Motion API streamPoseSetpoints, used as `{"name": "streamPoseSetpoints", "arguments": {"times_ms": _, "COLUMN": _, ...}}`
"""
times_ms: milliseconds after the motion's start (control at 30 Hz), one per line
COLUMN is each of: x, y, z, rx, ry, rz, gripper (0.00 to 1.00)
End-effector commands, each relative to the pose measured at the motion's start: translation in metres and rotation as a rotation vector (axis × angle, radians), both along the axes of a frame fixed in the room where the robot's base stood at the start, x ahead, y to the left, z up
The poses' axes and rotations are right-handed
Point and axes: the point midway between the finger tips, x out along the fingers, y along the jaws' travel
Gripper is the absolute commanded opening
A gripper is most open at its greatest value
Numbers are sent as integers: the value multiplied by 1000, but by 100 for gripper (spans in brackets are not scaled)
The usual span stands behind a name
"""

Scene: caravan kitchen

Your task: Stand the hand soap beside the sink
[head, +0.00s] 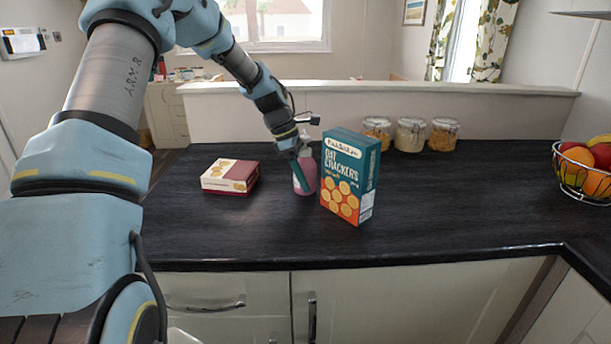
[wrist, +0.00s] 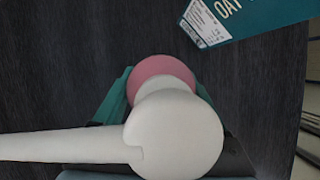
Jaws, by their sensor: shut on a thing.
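The hand soap (head: 305,175) is a pink bottle with a white pump top. It stands upright on the dark counter, just left of the oat crackers box. My gripper (head: 301,172) reaches down to it from behind and is shut on it, with a teal finger along its left side. In the wrist view the white pump head (wrist: 175,130) fills the middle and its spout points left. The pink body (wrist: 160,68) shows behind it between the teal fingers (wrist: 160,100). The bottle's base is partly hidden. No sink is in view.
The teal oat crackers box (head: 350,178) stands close to the right of the soap. A red and white box (head: 230,176) lies to the left. Several glass jars (head: 410,135) stand at the back. A wire fruit basket (head: 583,173) is at far right. The counter front right is clear.

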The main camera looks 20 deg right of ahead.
Motion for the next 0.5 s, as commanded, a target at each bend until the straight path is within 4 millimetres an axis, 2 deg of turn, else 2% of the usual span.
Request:
{"name": "streamPoseSetpoints", "arguments": {"times_ms": 33, "x": 0, "y": 0, "z": -1, "rx": 0, "ry": 1, "rz": 0, "gripper": 79}}
{"name": "streamPoseSetpoints", "arguments": {"times_ms": 233, "x": 0, "y": 0, "z": 0, "rx": 0, "ry": 1, "rz": 0, "gripper": 100}}
{"name": "streamPoseSetpoints", "arguments": {"times_ms": 500, "x": 0, "y": 0, "z": 2, "rx": 0, "ry": 0, "rz": 0, "gripper": 100}}
